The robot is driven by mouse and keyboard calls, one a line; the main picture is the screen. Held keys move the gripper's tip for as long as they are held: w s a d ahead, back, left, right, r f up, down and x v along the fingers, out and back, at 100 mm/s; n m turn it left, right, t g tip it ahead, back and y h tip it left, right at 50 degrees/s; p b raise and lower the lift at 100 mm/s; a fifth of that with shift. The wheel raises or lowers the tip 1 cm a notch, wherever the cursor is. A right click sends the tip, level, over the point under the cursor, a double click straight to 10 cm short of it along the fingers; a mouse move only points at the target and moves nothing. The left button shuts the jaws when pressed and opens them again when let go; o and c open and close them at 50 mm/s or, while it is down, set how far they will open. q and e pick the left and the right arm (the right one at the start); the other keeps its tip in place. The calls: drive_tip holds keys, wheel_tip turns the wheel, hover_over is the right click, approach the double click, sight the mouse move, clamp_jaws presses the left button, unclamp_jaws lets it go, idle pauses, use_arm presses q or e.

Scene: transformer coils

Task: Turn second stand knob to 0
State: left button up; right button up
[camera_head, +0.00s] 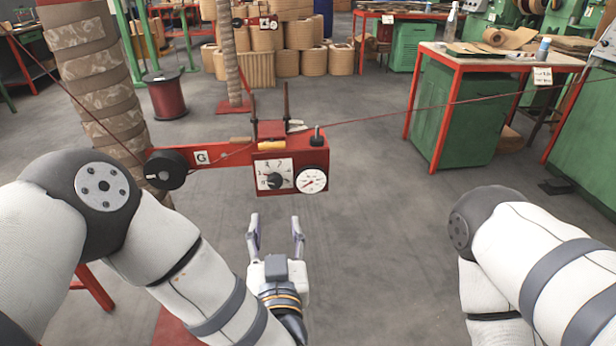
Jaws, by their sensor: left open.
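A red stand box (293,160) sits at the end of a red arm in the middle of the head view. Its front has a white dial plate with a black knob (275,181), and a round white gauge (312,180) to its right. The knob's exact setting is too small to read. My left gripper (275,228) is open and empty, below and in front of the box, with its fingers pointing toward it and apart from the knob. My right arm (540,255) shows at the right, but its gripper is out of view.
A wire runs across the stand past a black roller (167,169). A wrapped column (95,75) stands at the left. A red-framed table (500,58) with green cabinets stands at the right. Cardboard-coloured coils (300,35) stand behind. The grey floor between is clear.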

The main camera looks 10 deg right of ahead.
sight(275, 183)
use_arm(q)
drive_tip(key=w, duration=0.5)
drive_tip(key=w+b, duration=0.1)
drive_tip(key=w, duration=0.5)
drive_tip(key=shift+w+d+r, duration=0.15)
drive_tip(key=shift+w+r, duration=0.05)
drive_tip(key=shift+w+r+b, duration=0.2)
drive_tip(key=shift+w+b, duration=0.1)
drive_tip(key=shift+w, duration=0.2)
clamp_jaws()
use_arm(e)
drive_tip(key=shift+s+d+f+g, duration=0.15)
drive_tip(key=shift+s+f+g, duration=0.15)
drive_tip(key=shift+s+f, duration=0.55)
